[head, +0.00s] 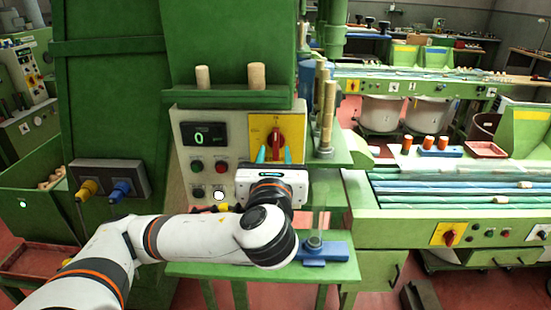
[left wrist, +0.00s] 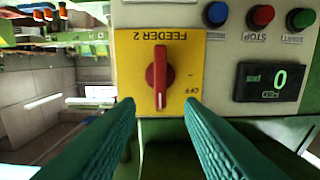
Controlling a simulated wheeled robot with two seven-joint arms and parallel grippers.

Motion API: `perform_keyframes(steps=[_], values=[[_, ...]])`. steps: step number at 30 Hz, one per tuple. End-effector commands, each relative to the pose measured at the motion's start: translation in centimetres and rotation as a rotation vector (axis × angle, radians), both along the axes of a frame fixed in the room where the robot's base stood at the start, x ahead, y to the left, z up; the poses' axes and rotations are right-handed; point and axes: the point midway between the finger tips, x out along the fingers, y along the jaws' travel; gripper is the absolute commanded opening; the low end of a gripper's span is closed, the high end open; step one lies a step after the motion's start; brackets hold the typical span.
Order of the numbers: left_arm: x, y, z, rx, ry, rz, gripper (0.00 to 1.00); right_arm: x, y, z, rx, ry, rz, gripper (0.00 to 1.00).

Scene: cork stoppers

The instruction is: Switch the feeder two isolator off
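The feeder two isolator is a yellow plate (head: 259,121) with a red knob (head: 274,143) on the pale control panel (head: 228,128). In the left wrist view the plate (left wrist: 190,70) carries a FEEDER 2 label and an OFF mark near its lower right corner. The knob (left wrist: 159,75) stands upright there, with a pale mark at its lower end, not pointing at OFF. My left gripper (head: 274,155) is open, its teal fingers facing the panel. In the left wrist view its fingertips (left wrist: 159,104) are apart, either side of the knob's lower end; contact is not visible. My right gripper is not in view.
A green digital display (head: 204,134) and several push buttons (head: 221,167) sit left of the isolator. Two corks (head: 256,76) stand on the ledge above. Tall cork stacks (head: 327,118) rise close on the right. A blue fixture (head: 328,252) lies on the shelf below.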

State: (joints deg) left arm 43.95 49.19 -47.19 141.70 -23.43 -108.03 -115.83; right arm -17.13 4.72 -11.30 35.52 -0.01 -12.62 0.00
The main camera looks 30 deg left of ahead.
Motion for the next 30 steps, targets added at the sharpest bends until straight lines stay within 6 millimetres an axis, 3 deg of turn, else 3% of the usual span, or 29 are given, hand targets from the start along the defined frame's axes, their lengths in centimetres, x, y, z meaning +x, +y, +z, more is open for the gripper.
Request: perform_keyframes(steps=[1, 3, 12, 23, 30], values=[[0.1, 0.1, -0.6, -0.002, -0.007, -0.002, 0.35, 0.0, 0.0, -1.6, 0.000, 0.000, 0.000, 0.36], [1.4, 1.0, 0.3, 0.004, 0.001, 0.004, 0.35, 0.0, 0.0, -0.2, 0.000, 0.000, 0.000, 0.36], [4.8, 3.0, 0.2, 0.001, 0.001, 0.000, 0.35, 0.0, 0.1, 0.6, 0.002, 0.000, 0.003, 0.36], [5.2, 3.2, 0.0, -0.001, -0.001, -0.002, 0.35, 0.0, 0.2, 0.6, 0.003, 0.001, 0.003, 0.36], [5.2, 3.2, 0.0, -0.001, -0.001, -0.002, 0.00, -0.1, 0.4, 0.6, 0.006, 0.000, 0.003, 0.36]])
